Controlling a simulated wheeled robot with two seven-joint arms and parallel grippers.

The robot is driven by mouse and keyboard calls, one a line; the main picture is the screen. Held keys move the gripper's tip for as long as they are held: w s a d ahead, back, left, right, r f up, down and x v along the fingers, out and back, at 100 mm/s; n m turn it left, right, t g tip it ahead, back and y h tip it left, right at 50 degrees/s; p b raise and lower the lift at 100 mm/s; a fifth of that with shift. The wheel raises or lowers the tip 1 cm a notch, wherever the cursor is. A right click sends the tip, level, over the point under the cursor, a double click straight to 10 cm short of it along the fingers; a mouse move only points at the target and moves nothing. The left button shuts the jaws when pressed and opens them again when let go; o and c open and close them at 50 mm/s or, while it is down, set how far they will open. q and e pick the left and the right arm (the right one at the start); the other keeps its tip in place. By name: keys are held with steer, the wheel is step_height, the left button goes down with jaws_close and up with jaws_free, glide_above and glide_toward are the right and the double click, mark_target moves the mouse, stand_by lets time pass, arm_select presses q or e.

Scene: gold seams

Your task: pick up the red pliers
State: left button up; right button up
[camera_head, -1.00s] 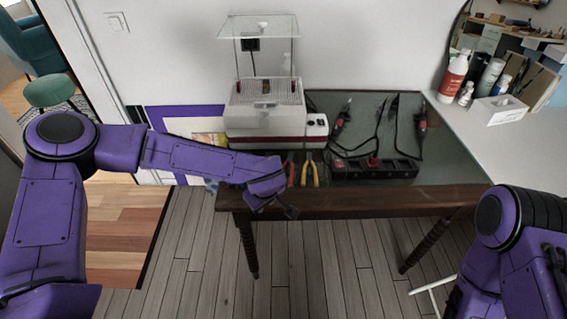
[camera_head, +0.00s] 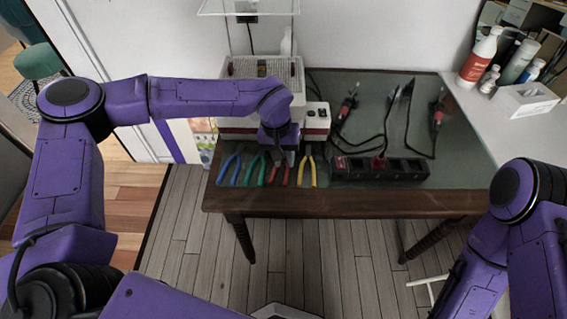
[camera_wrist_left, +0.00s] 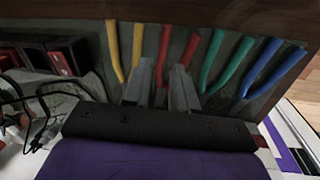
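The red pliers (camera_head: 286,177) lie on the table near its front edge, between green pliers (camera_head: 247,171) and yellow pliers (camera_head: 313,172). Their handles point toward the front edge. My left gripper (camera_head: 279,157) points down over the far end of the red pliers and hides their head. In the left wrist view, the two fingers of my left gripper (camera_wrist_left: 163,88) are apart. One red handle (camera_wrist_left: 163,48) runs toward the gap between them, and the other runs behind one finger. I cannot tell whether they touch. My right gripper is out of view.
Blue pliers (camera_head: 229,170) lie at the left of the row. A black power strip (camera_head: 380,168) and corded tools (camera_head: 437,112) lie to the right on the dark table (camera_head: 340,200).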

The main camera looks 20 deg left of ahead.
mark_target(286, 174)
arm_select(q)
step_height(286, 174, down, 5)
steer(key=shift+w+r+p, duration=0.1)
steer(key=shift+p, duration=0.35)
steer(key=shift+d+f, duration=0.2)
steer(key=shift+f, duration=0.2)
jaws_close()
steer(key=shift+r, duration=0.1)
